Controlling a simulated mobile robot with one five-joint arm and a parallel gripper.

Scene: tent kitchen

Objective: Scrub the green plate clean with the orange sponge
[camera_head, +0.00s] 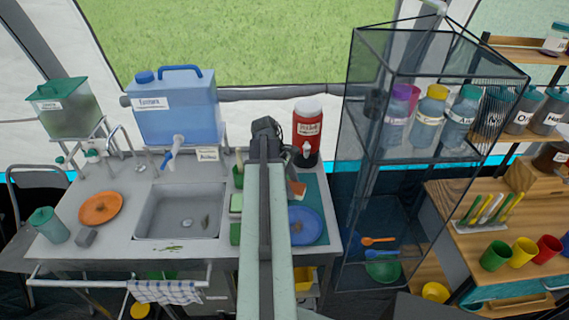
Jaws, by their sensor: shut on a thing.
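A small orange block (299,188), probably the orange sponge, shows just right of my arm, above the blue plate (305,226). I cannot tell whether it rests on something or is held. My arm reaches forward over the counter, with a dark joint at its far end. My gripper's fingers and whatever is between them are hidden behind the arm. The counter directly beneath the arm is hidden too.
A sink (180,211) lies left of my arm. An orange plate (101,208) and teal cup (48,225) stand farther left. Green blocks (236,203) sit close beside the arm. A red drink dispenser (307,130) stands behind.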

